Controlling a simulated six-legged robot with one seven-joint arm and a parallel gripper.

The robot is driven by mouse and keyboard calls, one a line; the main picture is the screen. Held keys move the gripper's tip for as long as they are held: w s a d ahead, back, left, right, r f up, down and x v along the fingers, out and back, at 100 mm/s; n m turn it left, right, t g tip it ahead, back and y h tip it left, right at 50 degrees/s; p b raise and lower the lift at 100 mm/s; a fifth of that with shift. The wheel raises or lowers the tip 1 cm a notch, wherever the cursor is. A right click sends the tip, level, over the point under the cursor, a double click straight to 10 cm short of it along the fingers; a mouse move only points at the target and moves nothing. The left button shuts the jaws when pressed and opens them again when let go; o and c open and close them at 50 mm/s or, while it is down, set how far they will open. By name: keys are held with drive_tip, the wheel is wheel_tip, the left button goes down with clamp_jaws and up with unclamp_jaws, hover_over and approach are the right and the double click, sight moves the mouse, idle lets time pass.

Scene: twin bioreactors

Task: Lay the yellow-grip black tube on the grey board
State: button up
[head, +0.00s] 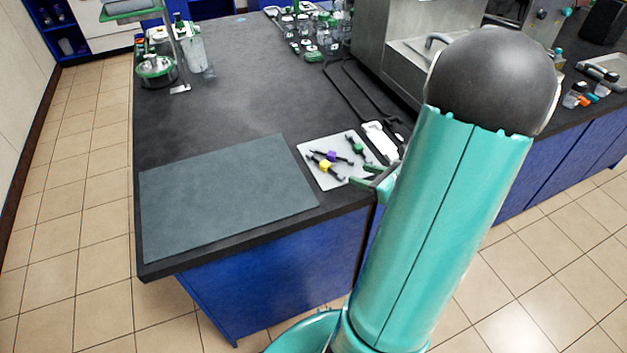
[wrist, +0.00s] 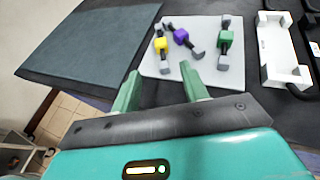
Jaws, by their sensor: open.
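The black tube with the yellow grip (head: 325,166) lies on a white tray (head: 324,184) near the bench's front edge. In the wrist view the yellow-grip tube (wrist: 161,44) is at the left of the tray (wrist: 208,82), with its yellow block facing up. The grey board (head: 225,195) lies flat and bare to the left of the tray. It also shows at upper left in the wrist view (wrist: 95,40). My gripper (wrist: 160,82) is open and empty, its green fingers at the tray's near edge, short of the tube. In the head view my arm partly hides it.
A purple-grip tube (wrist: 181,37) lies close beside the yellow one, and a green-grip tube (wrist: 225,43) lies farther right. A white holder (wrist: 283,50) stands right of the tray. Glassware (head: 310,35) stands at the back.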

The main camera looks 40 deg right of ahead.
drive_tip(key=w+a+r+n+g+y, duration=0.2)
drive_tip(key=a+r+n+g+y, duration=0.15)
drive_tip(key=a+n, duration=0.55)
drive_tip(key=w+a+r+n+g+y, duration=0.2)
drive_tip(key=a+r+n+g, duration=0.3)
drive_tip(key=a, duration=0.7)
drive_tip(key=s+a+r+n+h, duration=0.3)
drive_tip(key=a+r+n, duration=0.1)
drive_tip(key=n, duration=0.6)
drive_tip(key=s+a+r+n+h, duration=0.4)
drive_tip(key=a+n, duration=0.3)
drive_tip(key=n, duration=0.3)
drive_tip(key=shift+a+r+n+t, duration=0.3)
drive_tip(key=shift+r+n+t, duration=0.1)
drive_tip(key=shift+r, duration=0.1)
drive_tip(key=shift+s, duration=0.15)
